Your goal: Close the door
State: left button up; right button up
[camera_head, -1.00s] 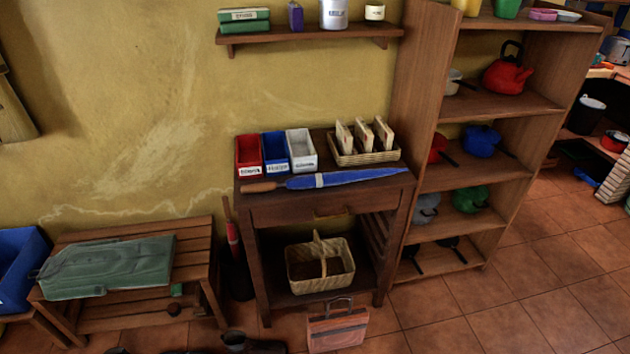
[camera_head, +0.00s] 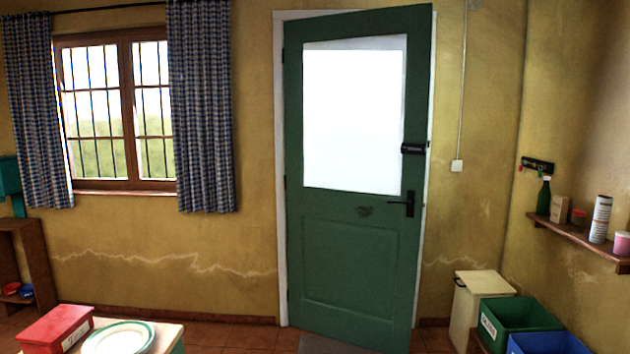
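A green door (camera_head: 352,240) with a large bright glass pane (camera_head: 352,115) stands in a white frame (camera_head: 281,200) in the far wall. It is hinged on the left. Its right edge stands out from the frame toward me, so it is slightly ajar. A black lever handle (camera_head: 403,203) is near its right edge, with a black lock (camera_head: 413,148) above it. Neither of my grippers is in view, and nothing touches the door.
A small table with a red box (camera_head: 56,329) and a plate (camera_head: 118,339) is at the lower left. A cream bin (camera_head: 478,297), a green crate (camera_head: 515,320) and a blue crate (camera_head: 550,344) stand right of the door. A wall shelf (camera_head: 580,238) is at right.

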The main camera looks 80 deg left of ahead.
aim_at(353, 257)
jog(key=u, duration=2.5)
jog(key=i, duration=1.55)
